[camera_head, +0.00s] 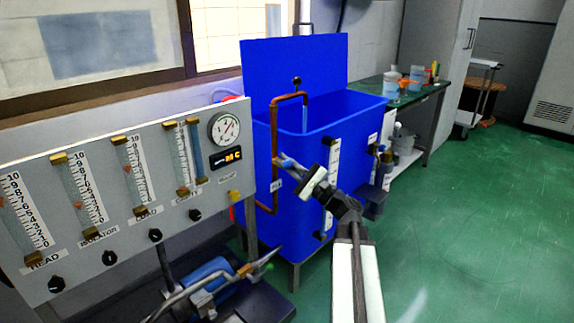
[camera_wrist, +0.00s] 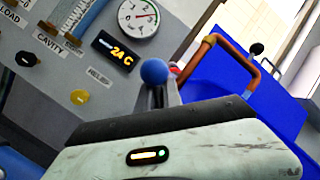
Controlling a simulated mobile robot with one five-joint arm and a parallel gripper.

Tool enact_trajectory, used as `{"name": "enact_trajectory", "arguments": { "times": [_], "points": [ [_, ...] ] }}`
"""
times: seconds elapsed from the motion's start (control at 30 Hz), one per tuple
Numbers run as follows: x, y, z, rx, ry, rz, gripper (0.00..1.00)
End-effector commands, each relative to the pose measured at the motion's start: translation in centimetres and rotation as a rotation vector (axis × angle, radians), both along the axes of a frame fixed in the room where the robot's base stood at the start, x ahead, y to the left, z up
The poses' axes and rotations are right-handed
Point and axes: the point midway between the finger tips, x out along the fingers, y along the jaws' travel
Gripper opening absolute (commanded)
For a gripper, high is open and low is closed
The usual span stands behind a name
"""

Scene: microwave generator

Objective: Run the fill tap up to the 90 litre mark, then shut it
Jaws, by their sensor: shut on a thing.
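The blue tank (camera_head: 300,205) stands in the middle of the head view, with a copper fill pipe (camera_head: 275,140) rising at its left and bending over its rim. A pale blue streak (camera_head: 305,118) hangs below the pipe's outlet and looks like running water. My gripper (camera_head: 281,162) is at the fill tap on the pipe's upright. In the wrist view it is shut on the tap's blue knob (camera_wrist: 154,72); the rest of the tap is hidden. The tank's white level scale (camera_head: 333,170) is partly behind my arm, and its level is too small to read.
A grey panel (camera_head: 120,230) with flow tubes, knobs, a dial (camera_head: 224,129) and an orange display (camera_head: 228,156) stands at left. A blue pump (camera_head: 208,275) sits low before it. A green-topped bench (camera_head: 415,95) is behind right. The green floor at right is clear.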

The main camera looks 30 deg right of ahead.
Motion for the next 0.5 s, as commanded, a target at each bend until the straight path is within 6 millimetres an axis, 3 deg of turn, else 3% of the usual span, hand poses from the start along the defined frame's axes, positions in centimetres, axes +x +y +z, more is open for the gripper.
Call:
{"name": "enact_trajectory", "arguments": {
  "times": [0.5],
  "points": [
    [0.41, -0.2, 0.35, 0.059, 0.011, -0.004, 0.0]
  ]
}}
